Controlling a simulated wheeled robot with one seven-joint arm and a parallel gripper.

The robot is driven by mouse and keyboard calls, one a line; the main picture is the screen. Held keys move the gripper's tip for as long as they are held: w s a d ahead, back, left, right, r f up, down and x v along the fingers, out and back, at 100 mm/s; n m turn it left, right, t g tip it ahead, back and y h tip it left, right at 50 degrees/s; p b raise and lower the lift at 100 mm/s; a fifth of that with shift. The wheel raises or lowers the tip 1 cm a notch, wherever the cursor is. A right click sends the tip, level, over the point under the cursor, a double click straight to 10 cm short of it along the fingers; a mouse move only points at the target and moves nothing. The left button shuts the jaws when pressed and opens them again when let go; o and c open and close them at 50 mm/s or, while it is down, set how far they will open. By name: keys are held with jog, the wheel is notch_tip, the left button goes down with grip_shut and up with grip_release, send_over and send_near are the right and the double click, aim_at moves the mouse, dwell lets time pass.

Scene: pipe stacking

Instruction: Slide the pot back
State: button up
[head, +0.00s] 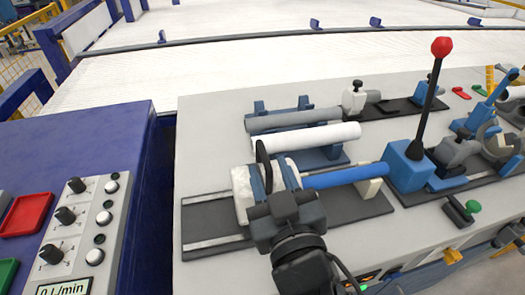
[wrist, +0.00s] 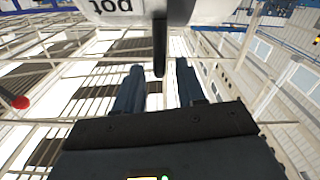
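The white pot (head: 241,196) sits at the left end of a blue rod, over a dark base plate. In the wrist view its white body (wrist: 125,10) fills the top edge, with the upside-down letters "pot". A black upright handle (head: 262,160) stands at the pot; in the wrist view the handle (wrist: 159,45) reaches down between my fingers. My gripper (head: 274,178) is at the pot, partly covering it. In the wrist view my gripper (wrist: 157,82) is open, with visible gaps on both sides of the handle. Contact between pot and plate is hidden.
The blue rod (head: 345,176) runs right to a blue block (head: 407,168) with a red-knobbed lever (head: 430,95). A grey pipe (head: 292,120) and a white pipe (head: 305,138) lie behind the pot. A control panel (head: 75,235) is at left.

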jog(key=x, duration=0.5)
jog(key=shift+p, duration=0.4)
jog(key=shift+d, duration=0.15)
grip_shut()
